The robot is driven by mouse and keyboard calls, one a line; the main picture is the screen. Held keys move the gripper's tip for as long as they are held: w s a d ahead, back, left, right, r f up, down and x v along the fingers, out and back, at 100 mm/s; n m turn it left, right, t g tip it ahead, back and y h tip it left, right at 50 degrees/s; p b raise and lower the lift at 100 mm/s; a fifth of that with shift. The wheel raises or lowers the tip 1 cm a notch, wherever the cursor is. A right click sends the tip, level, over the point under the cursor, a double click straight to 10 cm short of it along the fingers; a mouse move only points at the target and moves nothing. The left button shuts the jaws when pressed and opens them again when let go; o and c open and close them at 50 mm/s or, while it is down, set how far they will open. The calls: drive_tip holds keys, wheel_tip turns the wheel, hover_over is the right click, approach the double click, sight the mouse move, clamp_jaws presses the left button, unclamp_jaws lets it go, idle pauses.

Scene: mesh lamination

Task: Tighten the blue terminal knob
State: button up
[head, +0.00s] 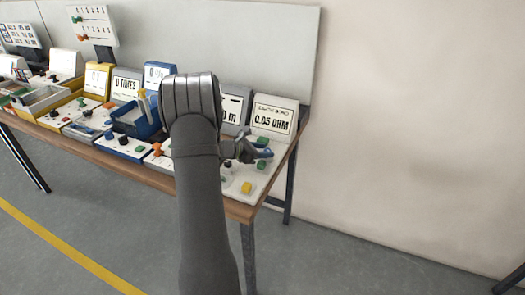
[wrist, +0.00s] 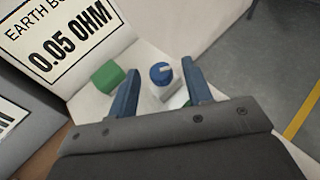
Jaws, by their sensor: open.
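The blue terminal knob (wrist: 160,71) shows in the wrist view as a round blue cap with a pale mark, on a light base on the white panel. My gripper (wrist: 159,66) is open. Its two blue fingers appear on either side of the knob, with visible gaps; I cannot tell whether the tips are level with it. In the head view my gripper (head: 264,152) is over the right-hand instrument, and I cannot pick out the blue knob from the blue fingers there.
A green block (wrist: 107,76) stands just left of my left finger. The 0.05 OHM display (head: 272,118) rises behind the panel. A yellow button (head: 246,187) is nearer the bench's front edge. Other instruments fill the bench to the left; the floor to the right is clear.

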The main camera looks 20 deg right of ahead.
drive_tip(key=c, duration=1)
drive_tip(key=shift+w+m+g, duration=0.2)
drive_tip(key=shift+m+g, duration=0.45)
drive_tip(key=shift+g, duration=0.1)
drive_tip(key=shift+w+m+g, duration=0.15)
drive_tip(key=shift+m+g, duration=0.5)
drive_tip(key=shift+g, duration=0.1)
drive_tip(key=shift+w+m+g, duration=0.1)
drive_tip(key=shift+m+g, duration=1)
drive_tip(key=shift+g, duration=0.2)
drive_tip(key=o, duration=1)
drive_tip(key=shift+y, duration=0.3)
drive_tip(key=v, duration=1.7)
drive_tip(key=shift+a, duration=0.25)
